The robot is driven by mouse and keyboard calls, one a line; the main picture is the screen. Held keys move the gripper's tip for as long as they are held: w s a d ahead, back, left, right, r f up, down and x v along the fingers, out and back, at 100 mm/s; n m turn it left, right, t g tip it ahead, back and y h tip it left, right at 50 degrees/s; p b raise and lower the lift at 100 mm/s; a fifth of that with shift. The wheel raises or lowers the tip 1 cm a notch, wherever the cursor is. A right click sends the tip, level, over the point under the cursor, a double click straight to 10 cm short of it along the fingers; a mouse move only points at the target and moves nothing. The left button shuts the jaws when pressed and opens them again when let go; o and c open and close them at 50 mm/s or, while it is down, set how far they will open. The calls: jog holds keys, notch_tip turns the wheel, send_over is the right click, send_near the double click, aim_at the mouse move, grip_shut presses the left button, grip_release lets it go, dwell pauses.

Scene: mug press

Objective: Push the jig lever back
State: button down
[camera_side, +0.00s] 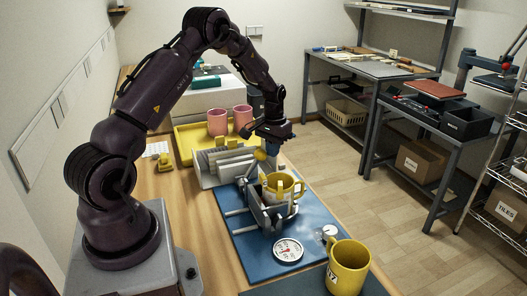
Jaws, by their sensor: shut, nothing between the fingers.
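The grey jig (262,214) stands on a blue base plate (238,247) with a yellow mug (291,186) seated in it. A yellow knob (260,155) shows just behind the jig, above a grey bar; it looks like the end of the jig lever. My gripper (273,150) is shut and empty. It points down close to the right of the knob, behind the mug. I cannot tell whether it touches the knob, and the lower part of the lever is partly hidden.
A slotted grey rack (207,176) stands left of the jig. Behind it, a yellow tray (185,142) holds two pink mugs (218,122). A round dial (288,250) and another yellow mug (347,268) are in front. A small yellow piece (165,187) lies left.

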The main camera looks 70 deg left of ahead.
jog(key=shift+s+f, duration=0.2)
jog(key=shift+f, duration=0.3)
jog(key=shift+s+f, duration=0.1)
jog(key=shift+s, duration=0.1)
jog(key=shift+s+a, duration=0.1)
jog(key=shift+s, duration=4.1)
jog(key=shift+w, duration=0.25)
jog(key=shift+r, duration=0.25)
jog(key=shift+w+r, duration=0.1)
jog(key=shift+r, duration=0.15)
notch_tip(320, 180, up, 6)
jog(key=w, duration=0.1)
jog(key=shift+r, duration=0.2)
